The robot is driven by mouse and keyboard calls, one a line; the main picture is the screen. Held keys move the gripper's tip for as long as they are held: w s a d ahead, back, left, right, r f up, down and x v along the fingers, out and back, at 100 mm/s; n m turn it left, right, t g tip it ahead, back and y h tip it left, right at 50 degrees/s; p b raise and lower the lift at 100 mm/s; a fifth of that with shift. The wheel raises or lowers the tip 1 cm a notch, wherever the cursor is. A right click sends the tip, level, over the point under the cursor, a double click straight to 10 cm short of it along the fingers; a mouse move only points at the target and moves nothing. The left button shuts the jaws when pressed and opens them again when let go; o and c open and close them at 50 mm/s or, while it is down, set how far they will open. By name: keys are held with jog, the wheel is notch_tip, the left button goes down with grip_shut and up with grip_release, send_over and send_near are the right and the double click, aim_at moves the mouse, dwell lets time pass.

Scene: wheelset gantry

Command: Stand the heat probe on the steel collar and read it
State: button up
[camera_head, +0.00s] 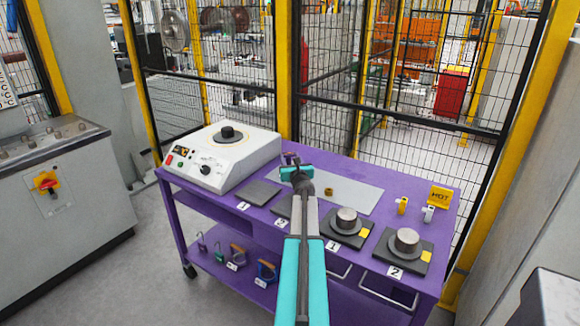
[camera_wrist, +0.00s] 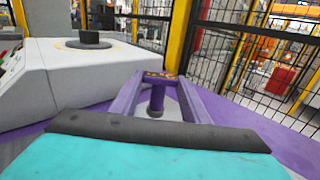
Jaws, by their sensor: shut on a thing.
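My gripper (camera_head: 291,162) is over the back of the purple table, just right of the white heater. In the wrist view my gripper (camera_wrist: 157,84) is shut on a small purple upright piece, seemingly the heat probe (camera_wrist: 156,100), with a dark ring low on its stem. Its display is not readable. Two grey steel collars, one on the plate marked 1 (camera_head: 347,219) and one on the plate marked 2 (camera_head: 407,241), stand on dark square plates at the right. The held piece is apart from both. I cannot tell which collar is meant.
The white heater (camera_head: 222,158) with a dark piece on top stands at the table's left. A grey mat (camera_head: 361,197) bears a small brass ring (camera_head: 329,190). A yellow HOT sign (camera_head: 440,197) and two small blocks stand at the right. Mesh fencing runs behind.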

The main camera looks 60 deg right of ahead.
jog(key=shift+f, duration=1.7)
jog(key=shift+f, duration=0.15)
jog(key=o, duration=1.2)
jog(key=shift+c, duration=0.2)
jog(key=shift+r, duration=0.2)
jog(key=shift+b+v, duration=1.3)
jog(key=shift+v, duration=4.2)
jog(key=shift+s+a, duration=0.35)
jog(key=shift+r, duration=0.15)
